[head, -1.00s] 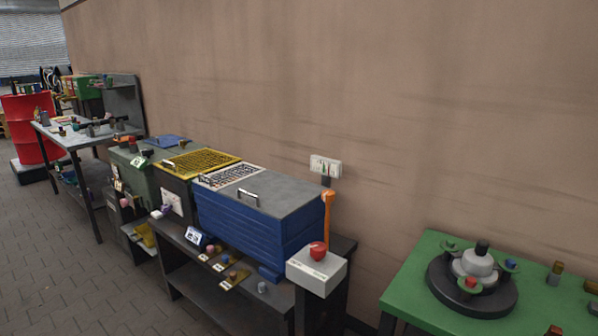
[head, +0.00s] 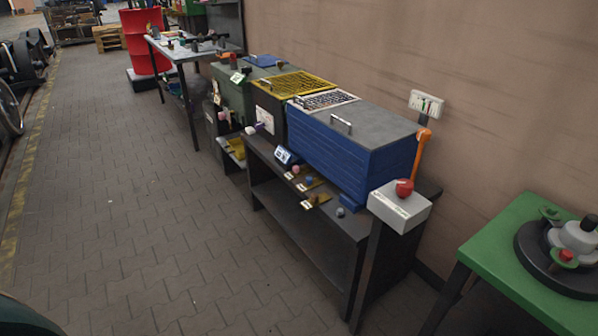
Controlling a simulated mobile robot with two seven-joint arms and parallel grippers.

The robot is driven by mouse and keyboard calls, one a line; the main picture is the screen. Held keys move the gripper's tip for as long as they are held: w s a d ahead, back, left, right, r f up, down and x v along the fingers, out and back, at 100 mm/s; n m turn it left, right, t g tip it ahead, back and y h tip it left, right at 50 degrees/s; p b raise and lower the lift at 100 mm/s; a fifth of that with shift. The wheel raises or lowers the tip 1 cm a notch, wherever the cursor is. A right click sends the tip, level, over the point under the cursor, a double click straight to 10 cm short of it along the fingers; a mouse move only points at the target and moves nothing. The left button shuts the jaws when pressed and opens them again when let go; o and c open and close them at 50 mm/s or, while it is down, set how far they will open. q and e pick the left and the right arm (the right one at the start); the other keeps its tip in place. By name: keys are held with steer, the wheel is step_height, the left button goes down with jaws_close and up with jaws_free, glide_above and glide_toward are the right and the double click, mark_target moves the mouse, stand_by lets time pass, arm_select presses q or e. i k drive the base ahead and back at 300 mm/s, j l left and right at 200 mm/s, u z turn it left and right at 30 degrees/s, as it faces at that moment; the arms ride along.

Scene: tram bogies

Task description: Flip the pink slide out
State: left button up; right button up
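Several small coloured knobs with labels and yellow plates sit along the front ledge of the dark bench, before the blue box (head: 345,155). One knob (head: 296,169) there looks pinkish. Another small pink knob (head: 223,115) shows farther back, on the front of the green box's stand. A pale lilac-white knob (head: 249,130) is close to it. All are too small to tell which one is the pink slide or how it is set. Neither of my grippers is in view.
A grey box with a red knob (head: 404,188) and an orange lever (head: 421,155) stands at the bench's near end. A green table (head: 500,250) is at right. The paved floor (head: 150,220) left of the bench is clear. A red drum (head: 146,40) stands far back.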

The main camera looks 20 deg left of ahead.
mark_target(297, 172)
steer(key=i+j+z, duration=0.3)
steer(key=j, duration=0.35)
steer(key=i+j+z, duration=0.1)
steer(key=i+j, duration=0.15)
steer(key=i+j+z, duration=0.15)
steer(key=j, duration=0.3)
steer(key=i+j+z, duration=0.15)
steer(key=j, duration=0.25)
steer(key=i+j+z, duration=0.15)
steer(key=j, duration=0.25)
steer(key=j+z, duration=0.15)
steer(key=j, duration=0.25)
steer(key=i+j+z, duration=0.1)
steer(key=j, duration=0.3)
steer(key=i, duration=0.55)
